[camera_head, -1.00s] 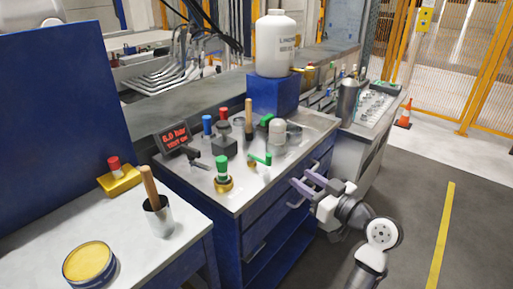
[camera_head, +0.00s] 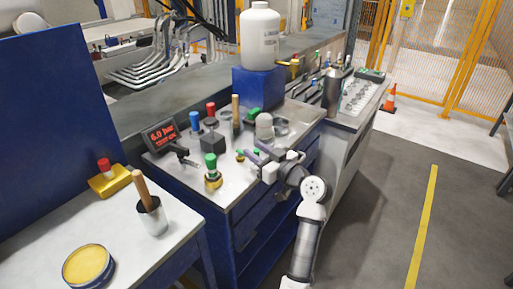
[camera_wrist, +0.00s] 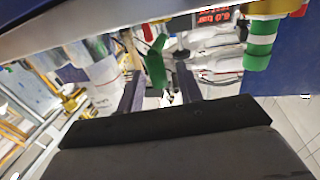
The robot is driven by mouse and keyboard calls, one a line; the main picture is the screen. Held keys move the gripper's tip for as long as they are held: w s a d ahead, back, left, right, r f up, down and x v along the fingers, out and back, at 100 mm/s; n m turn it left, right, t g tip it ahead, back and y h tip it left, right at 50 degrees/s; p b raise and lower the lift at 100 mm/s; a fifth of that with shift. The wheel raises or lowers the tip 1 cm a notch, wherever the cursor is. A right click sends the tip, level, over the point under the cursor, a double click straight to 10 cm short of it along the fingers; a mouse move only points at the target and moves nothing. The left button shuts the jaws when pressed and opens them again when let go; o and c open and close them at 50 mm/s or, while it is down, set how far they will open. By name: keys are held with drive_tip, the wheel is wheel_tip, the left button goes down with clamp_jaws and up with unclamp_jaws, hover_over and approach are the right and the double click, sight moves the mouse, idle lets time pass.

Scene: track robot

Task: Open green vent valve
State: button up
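A green lever handle (camera_head: 240,155) on a small brass valve sits on the grey bench top; my gripper hides part of it. In the wrist view the green lever (camera_wrist: 155,62) shows ahead, in the gap between my fingers. My gripper (camera_head: 257,157) is beside the lever on its right, over the bench's front edge. Its two dark fingers stand apart in the wrist view (camera_wrist: 160,92), with nothing held. I cannot tell whether a finger touches the lever. A second green-topped fitting on a brass base (camera_head: 212,172) stands to the left; it also shows in the wrist view (camera_wrist: 261,45).
A display (camera_head: 162,136) reads about 6.0 bar. Blue (camera_head: 194,121) and red (camera_head: 211,110) knobs, a wooden handle (camera_head: 235,108) and a white-domed fitting (camera_head: 264,127) stand behind. A white bottle (camera_head: 260,38) sits on a blue block (camera_head: 257,88).

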drive_tip(key=shift+w+a, duration=0.2)
clamp_jaws()
